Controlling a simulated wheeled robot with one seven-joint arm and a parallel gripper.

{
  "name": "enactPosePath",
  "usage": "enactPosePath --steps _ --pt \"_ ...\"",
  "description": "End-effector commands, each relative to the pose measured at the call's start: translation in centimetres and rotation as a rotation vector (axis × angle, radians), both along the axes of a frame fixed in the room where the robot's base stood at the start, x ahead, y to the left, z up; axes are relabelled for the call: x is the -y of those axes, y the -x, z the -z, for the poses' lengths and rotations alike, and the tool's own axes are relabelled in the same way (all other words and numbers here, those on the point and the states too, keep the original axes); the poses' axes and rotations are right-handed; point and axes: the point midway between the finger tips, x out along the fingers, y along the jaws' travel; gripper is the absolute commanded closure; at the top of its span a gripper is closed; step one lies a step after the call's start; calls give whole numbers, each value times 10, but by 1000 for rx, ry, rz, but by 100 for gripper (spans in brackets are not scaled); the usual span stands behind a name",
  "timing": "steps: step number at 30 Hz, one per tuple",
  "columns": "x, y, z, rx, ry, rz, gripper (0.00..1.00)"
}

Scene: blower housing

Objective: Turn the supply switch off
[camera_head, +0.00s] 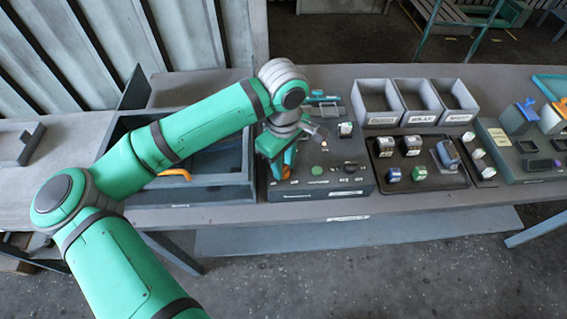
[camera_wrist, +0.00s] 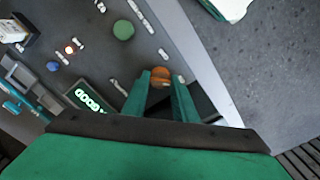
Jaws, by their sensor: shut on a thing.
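The supply switch looks to be the orange knob (camera_wrist: 160,76) on the dark control panel (camera_head: 335,165). My gripper (camera_wrist: 160,92) is shut on this knob, with one teal finger on each side of it. In the head view my gripper (camera_head: 286,166) reaches down to the left part of the panel, and an orange bit (camera_head: 286,172) shows at its fingertips. The switch's label and exact setting cannot be read. A lit green display (camera_wrist: 90,101) sits on the panel beside the fingers in the wrist view.
The panel also carries a green button (camera_wrist: 123,30) and a small blue button (camera_wrist: 53,66). A dark open tray (camera_head: 215,190) with an orange handle (camera_head: 174,174) stands left of the panel. Grey bins (camera_head: 417,121) and a board of small blocks (camera_head: 440,183) stand to the right.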

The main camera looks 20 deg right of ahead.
Motion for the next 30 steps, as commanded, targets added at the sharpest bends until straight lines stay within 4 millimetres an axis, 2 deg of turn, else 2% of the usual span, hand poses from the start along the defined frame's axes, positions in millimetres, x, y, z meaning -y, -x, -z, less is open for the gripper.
enactPosePath --steps 11,30 --pt "0 -1 -1 3 -2 -183 97" --pt "1 -1 -1 2 1 -783 97"
